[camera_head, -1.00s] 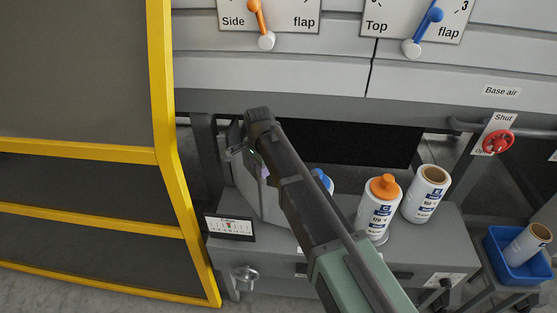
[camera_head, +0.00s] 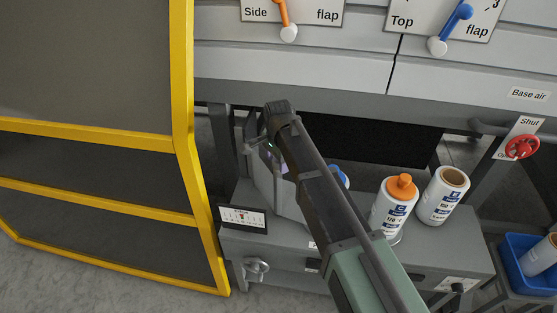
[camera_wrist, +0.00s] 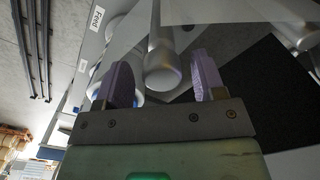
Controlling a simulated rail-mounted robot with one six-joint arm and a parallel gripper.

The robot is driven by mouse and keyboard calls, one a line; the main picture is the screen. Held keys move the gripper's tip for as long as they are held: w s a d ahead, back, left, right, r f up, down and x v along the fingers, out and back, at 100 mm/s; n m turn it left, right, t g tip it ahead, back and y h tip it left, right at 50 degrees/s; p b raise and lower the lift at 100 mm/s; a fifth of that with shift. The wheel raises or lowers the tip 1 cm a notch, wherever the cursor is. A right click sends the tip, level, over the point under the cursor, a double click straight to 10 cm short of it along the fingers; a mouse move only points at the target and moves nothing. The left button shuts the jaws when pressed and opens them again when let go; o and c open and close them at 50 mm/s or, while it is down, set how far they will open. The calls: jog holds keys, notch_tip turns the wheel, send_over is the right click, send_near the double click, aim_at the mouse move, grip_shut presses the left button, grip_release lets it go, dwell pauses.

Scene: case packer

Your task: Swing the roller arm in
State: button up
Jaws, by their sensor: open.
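My gripper (camera_wrist: 160,72) is open, with its two purple pads wide apart in the wrist view. A smooth grey metal cylinder with a rounded end (camera_wrist: 162,65) lies between and beyond the pads. It looks like part of the roller arm, but I cannot be sure, nor tell whether the pads touch it. In the head view my arm reaches down beside an upright grey panel (camera_head: 264,178) under the machine front. My wrist and forearm hide most of that spot, and the roller arm cannot be made out there.
A yellow-framed guard (camera_head: 183,80) stands close on the left. Bottles with an orange cap (camera_head: 390,210) and a brown top (camera_head: 443,195) stand on the grey cabinet (camera_head: 440,250) to the right. A blue bin (camera_head: 515,272) and red valve wheel (camera_head: 522,146) are farther right.

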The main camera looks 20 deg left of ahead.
notch_tip(320, 180, up, 11)
jog(key=p, duration=1)
jog(key=shift+p, duration=0.4)
jog(key=shift+f, duration=0.1)
